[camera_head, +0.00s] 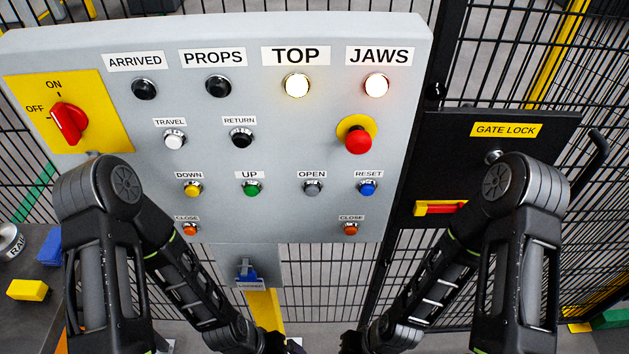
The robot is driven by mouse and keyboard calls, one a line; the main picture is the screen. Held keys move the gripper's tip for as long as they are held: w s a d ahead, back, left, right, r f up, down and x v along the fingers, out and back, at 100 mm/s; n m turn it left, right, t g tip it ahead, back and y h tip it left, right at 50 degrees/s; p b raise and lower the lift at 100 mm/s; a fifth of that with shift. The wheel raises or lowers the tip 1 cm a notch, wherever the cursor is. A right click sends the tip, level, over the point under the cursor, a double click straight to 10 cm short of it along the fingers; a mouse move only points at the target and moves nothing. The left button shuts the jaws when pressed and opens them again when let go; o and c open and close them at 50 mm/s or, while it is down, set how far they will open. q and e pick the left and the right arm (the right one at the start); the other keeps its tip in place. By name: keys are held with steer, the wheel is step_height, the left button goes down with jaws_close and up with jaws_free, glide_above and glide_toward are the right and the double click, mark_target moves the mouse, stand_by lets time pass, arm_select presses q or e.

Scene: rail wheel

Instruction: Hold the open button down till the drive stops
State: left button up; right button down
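The grey control panel (290,110) fills the upper middle of the head view. The OPEN button (312,188) is a grey round button in its lower right part, between the green UP button (251,188) and the blue RESET button (368,188). Nothing touches it. The TOP lamp (297,85) and JAWS lamp (376,85) are lit; the ARRIVED lamp (144,89) and PROPS lamp (218,87) are dark. The drive is not identifiable here. My two forearms run down to the bottom edge below the panel, and both grippers are out of view.
A red emergency stop (358,140) and a red rotary switch (69,124) stand out from the panel. Orange CLOSE buttons (351,229) sit low on it. A gate lock (480,160) is on the right, with mesh fence behind. A dark table (38,275) is at lower left.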

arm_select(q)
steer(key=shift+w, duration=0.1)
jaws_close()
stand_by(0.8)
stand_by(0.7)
